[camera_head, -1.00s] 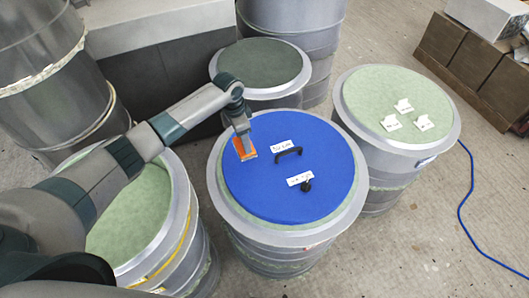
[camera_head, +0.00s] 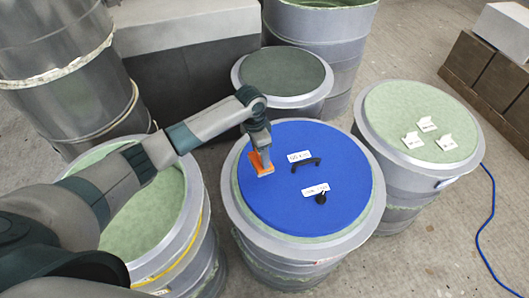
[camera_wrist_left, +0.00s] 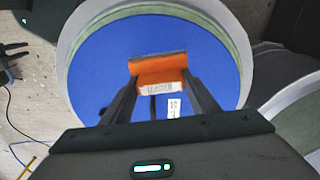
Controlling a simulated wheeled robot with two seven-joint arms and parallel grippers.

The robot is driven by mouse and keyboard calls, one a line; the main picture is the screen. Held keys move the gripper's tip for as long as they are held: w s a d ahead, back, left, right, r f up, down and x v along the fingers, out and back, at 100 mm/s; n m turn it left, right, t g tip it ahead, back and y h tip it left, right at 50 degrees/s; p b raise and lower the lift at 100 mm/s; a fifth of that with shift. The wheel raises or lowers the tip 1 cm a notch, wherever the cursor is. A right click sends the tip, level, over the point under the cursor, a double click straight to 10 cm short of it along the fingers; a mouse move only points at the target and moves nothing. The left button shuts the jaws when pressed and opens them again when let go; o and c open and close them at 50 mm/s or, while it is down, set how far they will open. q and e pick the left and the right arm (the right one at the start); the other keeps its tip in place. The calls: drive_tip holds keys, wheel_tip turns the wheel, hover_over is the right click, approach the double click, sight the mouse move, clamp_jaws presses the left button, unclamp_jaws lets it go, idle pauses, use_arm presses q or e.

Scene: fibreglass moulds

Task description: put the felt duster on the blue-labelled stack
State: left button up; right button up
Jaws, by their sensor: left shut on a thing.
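The felt duster (camera_head: 260,165) is an orange block with a grey edge. In the left wrist view the duster (camera_wrist_left: 160,80) shows a white label reading DUSTER. My left gripper (camera_head: 264,157) is shut on it, over the left part of a round blue lid (camera_head: 300,205). I cannot tell whether the duster touches the lid. The lid has a black handle, a black knob and two white labels. A stack (camera_head: 408,172) on the right has a pale green top and a small bluish label on its side. A dark part at the wrist view's upper left may be my right gripper (camera_wrist_left: 14,52); its jaws are unclear.
White tags (camera_head: 427,124) lie on the right stack's green top. Another green-topped stack (camera_head: 150,215) stands at left under my arm, and a dark-topped one (camera_head: 283,72) behind. Brown boxes (camera_head: 470,58) and a blue cable (camera_head: 487,225) are at right.

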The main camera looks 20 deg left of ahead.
use_arm(q)
drive_tip(key=s+f+n+b, duration=0.1)
drive_tip(key=s+b, duration=0.1)
drive_tip(key=s, duration=0.2)
drive_tip(key=s+d+f+n+b, duration=0.1)
drive_tip(key=s+f+n+b, duration=0.1)
drive_tip(key=s+b, duration=0.1)
drive_tip(key=s+f+n+b, duration=0.1)
drive_tip(key=s+n+b, duration=0.1)
drive_tip(key=s, duration=0.3)
drive_tip(key=shift+s+d+f+y, duration=0.15)
drive_tip(key=shift+s+d+y, duration=0.1)
drive_tip(key=shift+d+y, duration=0.05)
drive_tip(key=s+n+b, duration=0.4)
drive_tip(key=s, duration=0.5)
drive_tip(key=shift+s+a+t+b, duration=0.3)
drive_tip(key=shift+s, duration=0.05)
drive_tip(key=shift+d+f, duration=0.1)
